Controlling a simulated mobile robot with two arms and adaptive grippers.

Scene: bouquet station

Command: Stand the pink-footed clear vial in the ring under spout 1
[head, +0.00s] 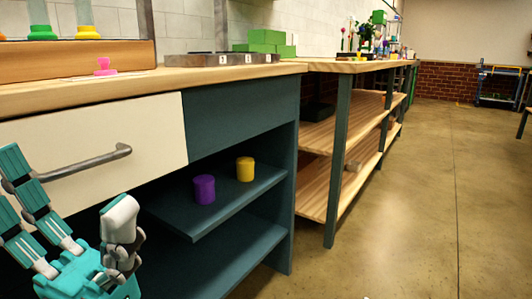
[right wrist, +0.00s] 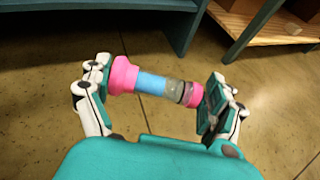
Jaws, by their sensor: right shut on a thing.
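In the right wrist view my right gripper (right wrist: 160,85) is shut on a clear vial (right wrist: 172,88) with a wide pink foot, a blue band and pink at the other end. The vial lies nearly level between the fingers, held by its ends, above the floor. In the head view my left gripper (head: 78,195) is open and empty in front of the drawer. A grey block (head: 205,60) with number labels 1, 2 and 3 sits on the counter. The spouts and the ring cannot be made out clearly.
A small pink piece (head: 104,68) stands on the counter before a wooden block (head: 60,58) holding green-footed and yellow-footed vials. Green blocks (head: 268,42) are behind the grey block. Purple (head: 204,190) and yellow (head: 245,170) cylinders stand on the shelf below. The floor (head: 420,200) at right is clear.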

